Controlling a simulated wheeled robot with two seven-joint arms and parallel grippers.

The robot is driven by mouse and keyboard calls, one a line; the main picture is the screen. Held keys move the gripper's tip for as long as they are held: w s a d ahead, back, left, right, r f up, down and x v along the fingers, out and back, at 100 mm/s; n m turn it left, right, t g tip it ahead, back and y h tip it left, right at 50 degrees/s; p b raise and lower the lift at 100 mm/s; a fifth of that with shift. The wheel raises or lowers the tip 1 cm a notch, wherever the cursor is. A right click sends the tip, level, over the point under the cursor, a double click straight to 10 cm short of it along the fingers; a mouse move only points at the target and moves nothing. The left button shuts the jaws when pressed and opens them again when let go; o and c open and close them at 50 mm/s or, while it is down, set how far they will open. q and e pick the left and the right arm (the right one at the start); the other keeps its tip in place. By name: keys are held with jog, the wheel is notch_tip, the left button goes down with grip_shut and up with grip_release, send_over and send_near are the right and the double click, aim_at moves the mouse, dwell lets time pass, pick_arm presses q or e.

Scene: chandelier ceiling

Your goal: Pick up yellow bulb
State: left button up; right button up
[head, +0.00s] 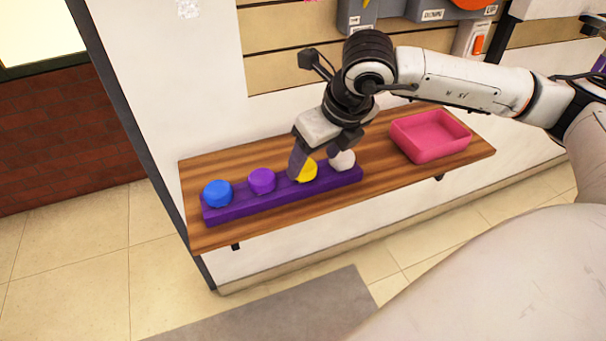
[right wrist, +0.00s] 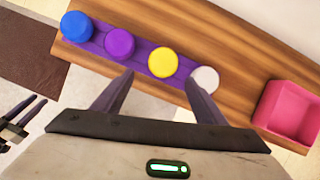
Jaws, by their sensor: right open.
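The yellow bulb (head: 308,171) sits in the purple rack (head: 280,196) on the wooden shelf, between the purple bulb (head: 262,181) and the white bulb (head: 345,161). In the head view a finger hides its left part. In the right wrist view the yellow bulb (right wrist: 164,62) shows whole, just beyond the gap between the fingertips. My right gripper (head: 316,166) is open and empty above the rack; its fingers (right wrist: 160,77) point towards the yellow bulb. Two dark prongs of my left gripper (right wrist: 38,98) show at the right wrist view's left edge, apart and empty.
A blue bulb (head: 217,192) stands at the rack's left end. A pink tray (head: 430,153) sits on the shelf (head: 385,177) to the right and looks empty. A wall stands behind the shelf. Open shelf lies between rack and tray.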

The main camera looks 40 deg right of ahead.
aim_at(307, 167)
jog(key=w+f, duration=0.2)
jog(key=f, duration=0.1)
jog(key=shift+w+d+f+p, duration=0.2)
jog(key=shift+w+f+p, duration=0.05)
jog(key=shift+w+p, duration=0.15)
jog(key=shift+w+f, duration=0.25)
jog(key=shift+f, duration=0.25)
jog(key=c, duration=1.1)
